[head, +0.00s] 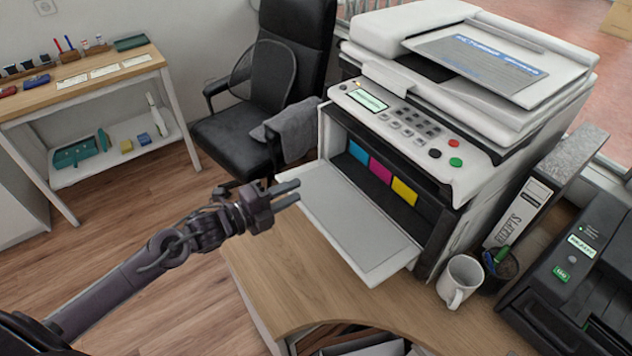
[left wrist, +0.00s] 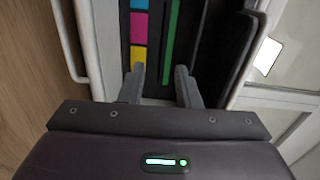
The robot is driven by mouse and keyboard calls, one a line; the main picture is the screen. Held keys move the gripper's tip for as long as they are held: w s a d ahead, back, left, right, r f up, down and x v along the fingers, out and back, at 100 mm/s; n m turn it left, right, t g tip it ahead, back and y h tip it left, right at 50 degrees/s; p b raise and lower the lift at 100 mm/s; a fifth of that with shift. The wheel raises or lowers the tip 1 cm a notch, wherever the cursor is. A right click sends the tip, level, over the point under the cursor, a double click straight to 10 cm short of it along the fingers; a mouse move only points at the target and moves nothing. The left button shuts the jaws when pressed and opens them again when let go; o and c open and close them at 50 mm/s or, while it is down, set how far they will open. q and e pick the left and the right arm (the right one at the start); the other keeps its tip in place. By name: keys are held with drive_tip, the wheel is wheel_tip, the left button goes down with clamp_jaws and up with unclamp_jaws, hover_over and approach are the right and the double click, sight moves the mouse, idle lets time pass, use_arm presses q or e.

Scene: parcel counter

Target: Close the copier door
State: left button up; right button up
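The copier (head: 445,90) stands on the wooden counter. Its front door (head: 355,225) is folded down and open, lying out roughly flat over the counter. The opening shows blue, magenta and yellow cartridges (head: 380,170). My left gripper (head: 287,193) is at the left of the door, near its left edge, with its two fingers apart and nothing between them. In the left wrist view the open fingers (left wrist: 162,88) point toward the cartridge bay, where the magenta and yellow cartridges (left wrist: 139,30) show. I cannot tell whether the gripper touches the door. My right gripper is not in view.
A white mug (head: 460,281) and a dark pen cup (head: 497,270) stand right of the door. A binder (head: 520,212) and a black printer (head: 575,275) are farther right. An office chair (head: 262,110) with a grey cloth stands behind my left gripper. The counter's front left is clear.

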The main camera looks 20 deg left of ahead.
use_arm(q)
drive_tip(key=shift+s+a+r, duration=0.1)
drive_tip(key=shift+s+a, duration=0.05)
drive_tip(key=shift+s, duration=0.05)
